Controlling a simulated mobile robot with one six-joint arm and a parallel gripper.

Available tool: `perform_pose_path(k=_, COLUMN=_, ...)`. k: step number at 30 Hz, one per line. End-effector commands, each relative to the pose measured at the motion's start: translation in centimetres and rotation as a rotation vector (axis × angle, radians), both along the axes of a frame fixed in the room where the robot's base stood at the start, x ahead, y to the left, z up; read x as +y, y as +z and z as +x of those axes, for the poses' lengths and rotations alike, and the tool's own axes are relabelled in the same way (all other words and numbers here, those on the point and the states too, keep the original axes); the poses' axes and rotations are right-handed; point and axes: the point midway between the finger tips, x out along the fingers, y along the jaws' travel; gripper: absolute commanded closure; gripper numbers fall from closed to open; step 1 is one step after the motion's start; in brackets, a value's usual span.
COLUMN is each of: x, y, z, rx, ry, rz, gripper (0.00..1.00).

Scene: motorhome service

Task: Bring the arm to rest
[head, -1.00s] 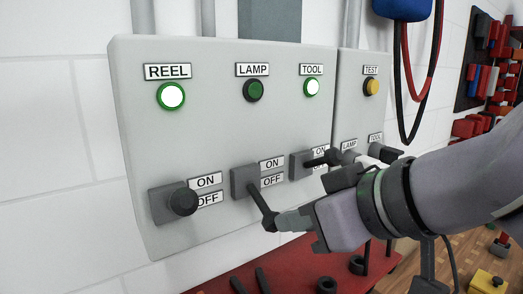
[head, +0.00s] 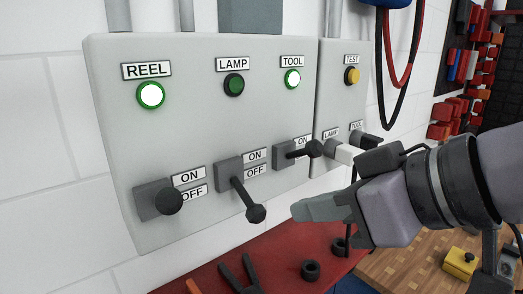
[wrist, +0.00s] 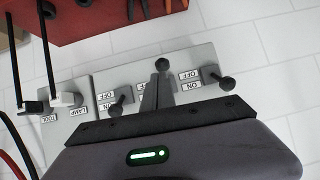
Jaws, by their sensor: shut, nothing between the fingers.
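My gripper (head: 297,211) is shut and empty, in front of the panel's lower right. Its tips stand to the right of the LAMP switch knob (head: 256,213), with a visible gap. In the wrist view, the shut fingers (wrist: 161,66) point at the panel and hide part of the middle switch. The grey panel (head: 200,130) carries three lever switches. The LAMP lever slants down past OFF, and the LAMP light (head: 234,85) is dark green. The REEL light (head: 151,95) and TOOL light (head: 292,79) glow white with green rims.
The TOOL lever (head: 315,148) and REEL lever (head: 168,200) stick out from the panel. A smaller TEST box (head: 335,100) with plugs adjoins on the right. A red bench (head: 290,250) with tools and black rings lies below. Red and black cables (head: 385,90) hang at upper right.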

Motion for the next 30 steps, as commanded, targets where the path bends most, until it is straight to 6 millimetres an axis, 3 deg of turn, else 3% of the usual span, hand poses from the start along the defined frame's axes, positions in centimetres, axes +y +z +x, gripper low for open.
perform_pose_path(k=1, x=-0.1, y=0.7, z=-0.3, rx=-0.013, ry=-0.002, rz=-0.008, gripper=1.0)
perform_pose_path(k=11, x=0.0, y=0.4, z=-0.5, rx=-0.008, ry=-0.005, rz=-0.007, gripper=1.0)
perform_pose_path(k=14, x=0.1, y=-4.2, z=-0.9, rx=0.132, ry=-0.099, rz=0.038, gripper=1.0)
perform_pose_path(k=18, x=-0.2, y=-16.0, z=-2.8, rx=0.437, ry=-0.412, rz=0.108, gripper=1.0)
perform_pose_path(k=21, x=-0.7, y=-22.4, z=-4.2, rx=0.545, ry=-0.62, rz=0.142, gripper=1.0)
perform_pose_path(k=25, x=-1.2, y=-26.5, z=-5.1, rx=0.583, ry=-0.773, rz=0.178, gripper=1.0)
perform_pose_path(k=30, x=-1.4, y=-27.2, z=-5.2, rx=0.587, ry=-0.818, rz=0.197, gripper=1.0)
